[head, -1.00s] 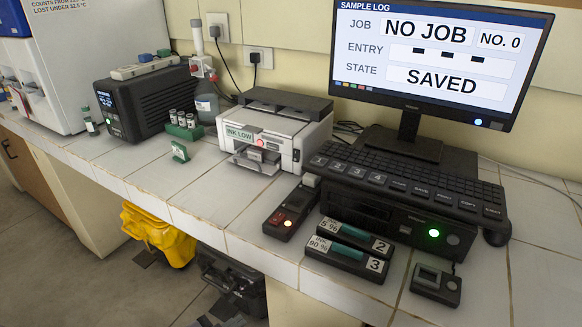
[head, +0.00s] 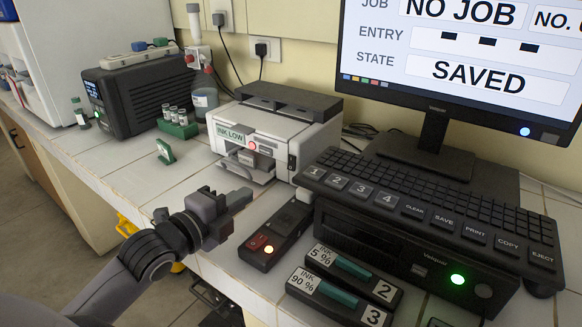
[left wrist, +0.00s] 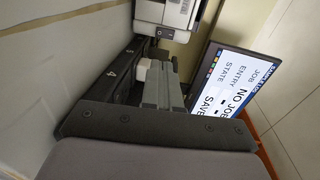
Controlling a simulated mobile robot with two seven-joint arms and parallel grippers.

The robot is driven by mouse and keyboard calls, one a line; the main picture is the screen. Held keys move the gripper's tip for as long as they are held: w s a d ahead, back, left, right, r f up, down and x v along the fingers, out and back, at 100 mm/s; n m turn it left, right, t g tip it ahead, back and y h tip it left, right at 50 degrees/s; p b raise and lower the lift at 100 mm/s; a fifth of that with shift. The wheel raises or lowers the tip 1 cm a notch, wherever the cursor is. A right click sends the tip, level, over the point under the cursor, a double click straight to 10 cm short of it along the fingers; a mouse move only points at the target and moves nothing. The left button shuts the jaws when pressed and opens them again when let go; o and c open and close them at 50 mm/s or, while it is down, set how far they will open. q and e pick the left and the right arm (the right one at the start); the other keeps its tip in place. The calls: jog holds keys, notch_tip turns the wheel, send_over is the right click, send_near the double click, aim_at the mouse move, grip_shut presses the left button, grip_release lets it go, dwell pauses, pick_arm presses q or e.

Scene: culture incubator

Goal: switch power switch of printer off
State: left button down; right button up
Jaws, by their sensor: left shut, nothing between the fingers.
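The printer (head: 270,130) is a white and grey box with a dark lid, an "INK LOW" label and a red light on its front. It stands at the back of the bench, left of the monitor. A small dark switch (head: 292,162) shows at its right front corner; in the left wrist view it appears as a dark rocker (left wrist: 167,33) on the printer's pale side (left wrist: 168,12). My left gripper (head: 243,197) is shut and empty, in front of the printer and apart from it. Its grey fingers (left wrist: 157,85) point toward the printer. My right gripper is out of view.
The keyboard (head: 430,205) and ink cartridges (head: 345,280) lie further right. A green rack of vials (head: 178,128) and a black box (head: 140,98) stand at left.

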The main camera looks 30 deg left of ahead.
aim_at(291, 168)
pick_arm(q)
jog(key=shift+s, duration=0.2)
jog(key=w, duration=0.4)
jog(key=w+d+f, duration=0.1)
jog(key=w, duration=0.4)
jog(key=w+d, duration=0.1)
jog(key=w, duration=0.3)
jog(key=shift+w+f, duration=0.3)
jog(key=shift+w, duration=0.1)
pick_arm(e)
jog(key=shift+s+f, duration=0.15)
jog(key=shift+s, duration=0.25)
